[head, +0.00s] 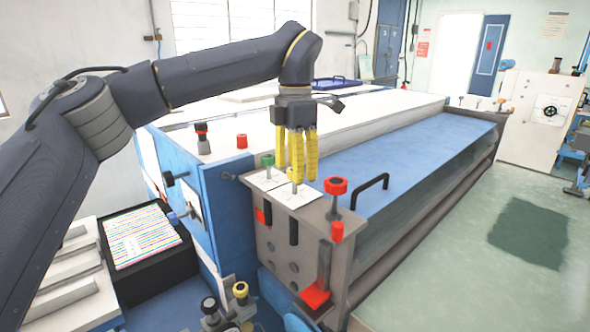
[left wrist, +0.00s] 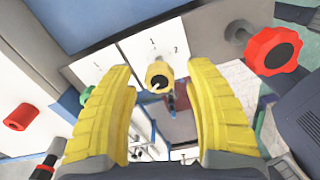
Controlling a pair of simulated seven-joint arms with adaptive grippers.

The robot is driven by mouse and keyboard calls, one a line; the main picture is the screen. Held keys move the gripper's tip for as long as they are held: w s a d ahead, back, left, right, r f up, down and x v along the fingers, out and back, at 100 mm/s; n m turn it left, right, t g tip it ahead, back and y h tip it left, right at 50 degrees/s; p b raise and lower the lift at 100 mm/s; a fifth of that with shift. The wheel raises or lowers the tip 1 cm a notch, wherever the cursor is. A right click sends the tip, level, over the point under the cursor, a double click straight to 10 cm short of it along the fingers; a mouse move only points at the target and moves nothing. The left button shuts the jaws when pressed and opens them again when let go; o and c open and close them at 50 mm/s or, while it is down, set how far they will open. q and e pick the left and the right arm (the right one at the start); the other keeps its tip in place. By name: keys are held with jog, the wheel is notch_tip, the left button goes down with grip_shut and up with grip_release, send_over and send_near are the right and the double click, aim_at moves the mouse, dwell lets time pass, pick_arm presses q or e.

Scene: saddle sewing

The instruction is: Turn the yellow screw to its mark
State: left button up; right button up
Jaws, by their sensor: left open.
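The yellow screw (left wrist: 158,74) shows in the left wrist view with a pale line on its head. It stands on a white label plate (left wrist: 150,45) marked 1 and 2. My left gripper (left wrist: 160,70) has yellow fingers spread apart, one on each side of the screw, with a visible gap to each. In the head view my left gripper (head: 297,166) points down over the plate (head: 296,195) at the machine's end, and its fingers partly hide the yellow screw (head: 296,175). My right gripper is in neither view.
A green screw (head: 268,161) stands just left of the fingers. A large red knob (head: 335,186) stands to the right, with a black handle (head: 371,187) beyond. A small red cap (head: 242,141) sits at the left. The blue surface (head: 410,150) is mostly clear.

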pick_arm(q)
jog(key=shift+f, duration=0.25)
grip_shut()
dwell(0.4)
